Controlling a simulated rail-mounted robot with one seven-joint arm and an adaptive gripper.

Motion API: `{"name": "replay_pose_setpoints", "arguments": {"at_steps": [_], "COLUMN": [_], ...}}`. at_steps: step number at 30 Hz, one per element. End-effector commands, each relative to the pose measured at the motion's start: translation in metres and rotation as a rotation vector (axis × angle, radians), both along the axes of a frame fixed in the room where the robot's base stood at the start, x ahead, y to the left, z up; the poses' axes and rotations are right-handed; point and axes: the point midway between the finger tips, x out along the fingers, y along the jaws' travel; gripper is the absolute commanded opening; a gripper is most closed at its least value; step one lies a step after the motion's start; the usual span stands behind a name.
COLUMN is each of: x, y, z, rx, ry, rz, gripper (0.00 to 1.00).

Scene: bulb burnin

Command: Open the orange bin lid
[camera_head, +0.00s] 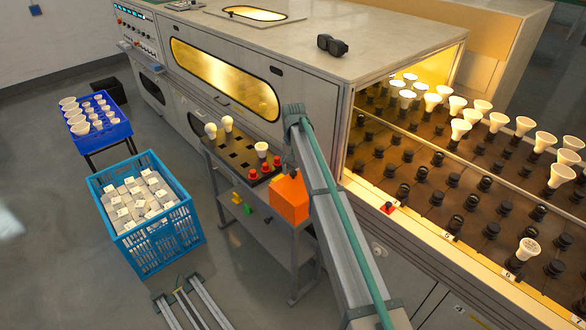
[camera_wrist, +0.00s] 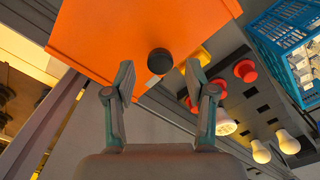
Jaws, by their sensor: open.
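The orange bin (camera_head: 290,200) sits at the right end of a small grey cart, and its orange face (camera_wrist: 130,35) fills the top of the wrist view. A round black knob (camera_wrist: 160,61) shows at the edge of that face. My gripper (camera_wrist: 158,75) is open and empty, with one finger on each side of the knob in the picture; I see no contact. In the head view my gripper (camera_head: 287,167) is just above the bin, partly hidden by my arm. No raised lid shows, and the lid's seam cannot be made out.
A black rack (camera_head: 238,154) with bulbs and red sockets stands left of the bin. A blue crate (camera_head: 118,228) of white boxes and a blue tray (camera_head: 87,128) are further left. The lit oven (camera_head: 330,110) with rows of bulbs is behind and right.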

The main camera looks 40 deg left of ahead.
Motion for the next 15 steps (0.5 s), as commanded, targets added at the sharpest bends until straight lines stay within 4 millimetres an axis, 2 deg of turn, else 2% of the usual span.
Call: {"name": "replay_pose_setpoints", "arguments": {"at_steps": [6, 15], "x": [0.0, 0.0], "y": [0.0, 0.0], "z": [-0.016, -0.019], "rx": [0.0, 0.001], "ry": [0.0, -0.001], "rz": [0.0, 0.0], "gripper": [0.55, 0.55]}}
